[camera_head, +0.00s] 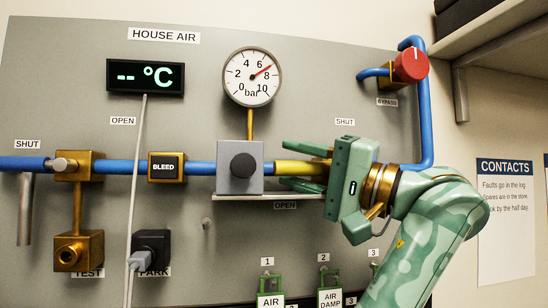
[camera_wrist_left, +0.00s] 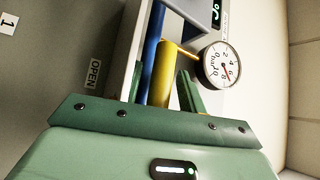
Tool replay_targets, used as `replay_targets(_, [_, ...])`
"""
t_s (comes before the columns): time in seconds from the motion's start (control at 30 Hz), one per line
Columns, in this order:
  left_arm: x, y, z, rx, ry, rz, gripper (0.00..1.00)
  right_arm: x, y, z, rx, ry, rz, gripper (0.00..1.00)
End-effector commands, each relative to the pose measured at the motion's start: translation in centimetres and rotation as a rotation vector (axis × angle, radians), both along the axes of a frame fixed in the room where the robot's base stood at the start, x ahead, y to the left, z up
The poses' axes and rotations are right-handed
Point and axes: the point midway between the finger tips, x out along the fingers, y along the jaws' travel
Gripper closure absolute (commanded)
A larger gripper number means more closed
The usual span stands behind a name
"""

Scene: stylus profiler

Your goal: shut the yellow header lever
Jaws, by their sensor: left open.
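The yellow header lever (camera_head: 292,166) lies level along the blue pipe, to the right of a grey valve block (camera_head: 240,181) with a dark round knob. An OPEN label (camera_head: 285,205) is below it and a SHUT label (camera_head: 345,122) is up to its right. My left gripper (camera_head: 283,164) is open, one finger above and one below the lever. The left wrist view shows the yellow lever (camera_wrist_left: 162,75) between the two fingers, with a gap at least on the right side. My palm and fingers hide the lever's right end. My right gripper is out of view.
A pressure gauge (camera_head: 252,77) stands above the valve block. A pale ledge (camera_head: 255,196) runs below it. The blue pipe (camera_head: 425,120) rises at the right to a red bypass knob (camera_head: 411,65). Green units sit at the bottom.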

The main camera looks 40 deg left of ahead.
Motion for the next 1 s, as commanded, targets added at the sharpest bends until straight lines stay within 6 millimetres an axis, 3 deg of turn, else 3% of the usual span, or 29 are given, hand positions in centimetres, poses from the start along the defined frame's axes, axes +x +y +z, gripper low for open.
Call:
replay_targets(0.27, [0.1, 0.0, 0.0, 0.000, 0.000, -0.001, 0.60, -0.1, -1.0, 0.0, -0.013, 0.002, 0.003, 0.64])
replay_targets(0.4, [0.1, 0.0, 0.0, 0.000, 0.000, -0.001, 0.96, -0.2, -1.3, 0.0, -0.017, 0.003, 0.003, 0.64])
replay_targets(0.43, [0.1, 0.0, 0.0, 0.000, 0.000, -0.001, 1.00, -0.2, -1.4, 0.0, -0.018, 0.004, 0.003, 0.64])
replay_targets(1.0, [0.2, 0.0, 0.9, 0.094, 0.112, 0.002, 1.00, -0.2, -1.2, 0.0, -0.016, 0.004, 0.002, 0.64])
